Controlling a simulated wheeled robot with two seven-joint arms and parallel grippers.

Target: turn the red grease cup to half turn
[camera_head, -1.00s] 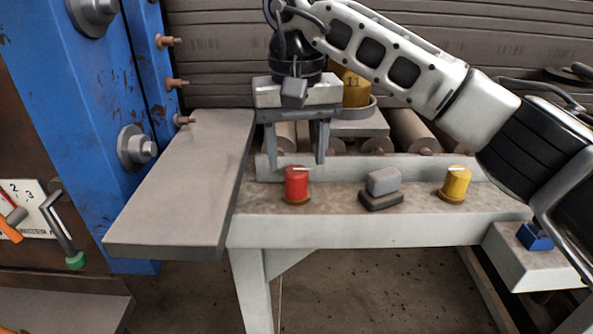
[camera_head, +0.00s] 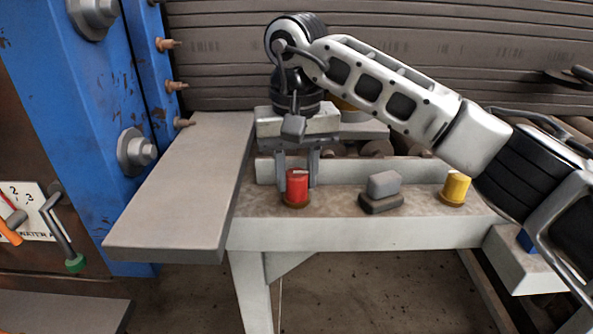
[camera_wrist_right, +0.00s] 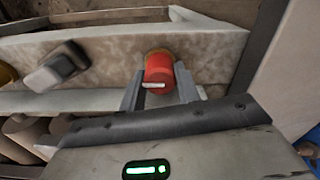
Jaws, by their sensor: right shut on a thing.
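The red grease cup (camera_head: 297,188) stands upright on a brass-coloured base on the front ledge of the machine in the head view. It also shows in the right wrist view (camera_wrist_right: 158,68), with a pale mark line on its top. My right gripper (camera_head: 299,186) comes down from above and is shut on the red cup, one finger at each side. In the right wrist view the two fingers (camera_wrist_right: 160,92) flank the cup. My left gripper is not in view.
A grey rocker-like block (camera_head: 383,184) and a yellow cup (camera_head: 456,187) stand to the right on the same ledge. A grey plate (camera_head: 185,185) lies close on the left, beside a blue post (camera_head: 75,130). Rollers lie behind the ledge.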

